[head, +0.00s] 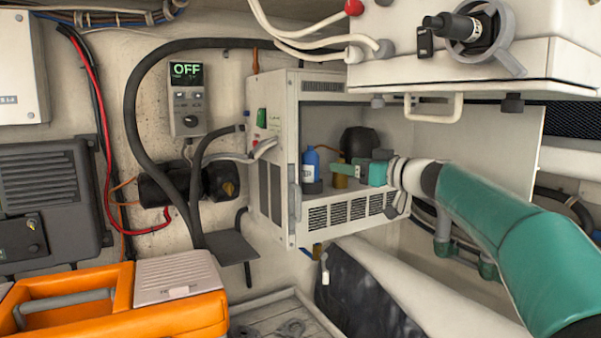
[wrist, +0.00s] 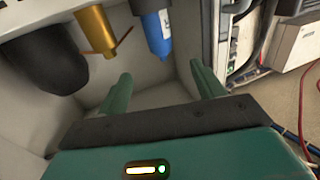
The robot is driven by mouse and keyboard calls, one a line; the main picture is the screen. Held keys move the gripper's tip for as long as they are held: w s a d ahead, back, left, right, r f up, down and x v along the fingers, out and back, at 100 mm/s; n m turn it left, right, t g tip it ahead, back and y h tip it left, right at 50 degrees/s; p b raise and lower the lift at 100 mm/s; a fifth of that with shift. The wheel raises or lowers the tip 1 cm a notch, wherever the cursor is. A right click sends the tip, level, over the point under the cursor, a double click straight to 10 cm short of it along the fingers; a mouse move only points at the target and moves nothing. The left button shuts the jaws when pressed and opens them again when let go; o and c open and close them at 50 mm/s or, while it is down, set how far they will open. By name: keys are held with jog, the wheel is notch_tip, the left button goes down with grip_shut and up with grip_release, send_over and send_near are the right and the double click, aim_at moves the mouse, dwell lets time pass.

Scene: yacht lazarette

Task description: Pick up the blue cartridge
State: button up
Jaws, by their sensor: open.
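The blue cartridge (head: 309,161) stands upright inside the open white cabinet, near its left side, on a dark base. It also shows in the wrist view (wrist: 156,36), top centre, beyond the fingers. My gripper (head: 335,170) reaches into the cabinet from the right, with its green fingers pointing left at the cartridge. In the wrist view my gripper (wrist: 163,83) has its two fingers spread apart with nothing between them. The cartridge lies beyond the fingertips, roughly in line with the gap, and looks apart from them.
A brass cylinder (wrist: 96,32) and a dark rounded object (wrist: 45,60) stand beside the cartridge; the brass one is partly behind my gripper in the head view. The cabinet (head: 270,152) walls surround the space closely. An orange toolbox (head: 100,318) sits at lower left.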

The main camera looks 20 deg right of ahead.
aim_at(317, 159)
jog(key=x, duration=0.8)
jog(key=shift+a+r, duration=0.1)
jog(key=shift+a, duration=0.15)
jog(key=shift+x, duration=2.65)
jog(key=shift+d, duration=0.15)
jog(key=shift+c, duration=0.2)
jog(key=c, duration=1.1)
